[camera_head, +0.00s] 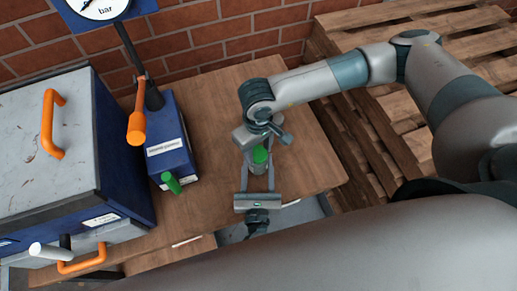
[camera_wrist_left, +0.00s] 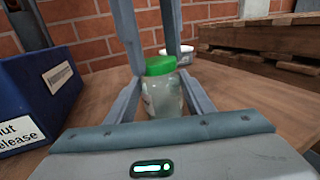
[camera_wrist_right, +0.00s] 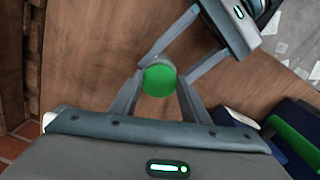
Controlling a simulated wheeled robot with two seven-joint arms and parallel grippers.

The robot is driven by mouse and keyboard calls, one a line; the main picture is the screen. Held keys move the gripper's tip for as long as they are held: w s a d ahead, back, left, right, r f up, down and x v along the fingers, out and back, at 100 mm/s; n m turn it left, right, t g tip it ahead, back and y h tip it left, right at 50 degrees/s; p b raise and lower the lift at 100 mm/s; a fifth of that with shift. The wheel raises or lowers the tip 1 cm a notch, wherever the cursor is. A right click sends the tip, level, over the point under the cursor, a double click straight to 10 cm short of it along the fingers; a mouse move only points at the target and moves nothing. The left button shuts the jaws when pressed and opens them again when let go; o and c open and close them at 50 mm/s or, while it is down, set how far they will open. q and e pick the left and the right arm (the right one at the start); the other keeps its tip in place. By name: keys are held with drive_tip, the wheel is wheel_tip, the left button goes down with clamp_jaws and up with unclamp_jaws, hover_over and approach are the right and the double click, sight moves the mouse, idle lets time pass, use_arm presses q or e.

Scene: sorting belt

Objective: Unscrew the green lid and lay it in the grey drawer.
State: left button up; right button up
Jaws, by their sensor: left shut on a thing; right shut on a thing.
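A clear jar (camera_wrist_left: 163,97) stands upright on the wooden table with a green lid (camera_wrist_left: 160,65) on top. My left gripper (camera_head: 257,183) is shut around the jar's body from the near side. My right gripper (camera_wrist_right: 160,90) reaches down from above, its fingers on either side of the lid; the lid also shows in the head view (camera_head: 260,155). The lid sits on the jar with no visible gap. A grey drawer front (camera_head: 103,237) with an orange handle (camera_head: 82,261) is at the lower left of the blue cabinet; its inside is not clearly visible.
A blue box (camera_head: 170,140) with a green lever (camera_head: 171,183) and an orange lever (camera_head: 136,125) stands left of the jar. A white tub (camera_wrist_left: 182,54) is behind it. Wooden pallets (camera_head: 345,110) are at the right. A grey area (camera_head: 308,208) shows below the table's front edge.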

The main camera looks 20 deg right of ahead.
sight(258, 154)
drive_tip(key=o, duration=1.4)
drive_tip(key=shift+w+a+r, duration=0.15)
drive_tip(key=shift+a, duration=0.2)
drive_tip(key=shift+d, duration=0.1)
drive_tip(key=shift+d, duration=0.1)
drive_tip(key=shift+r, duration=2.4)
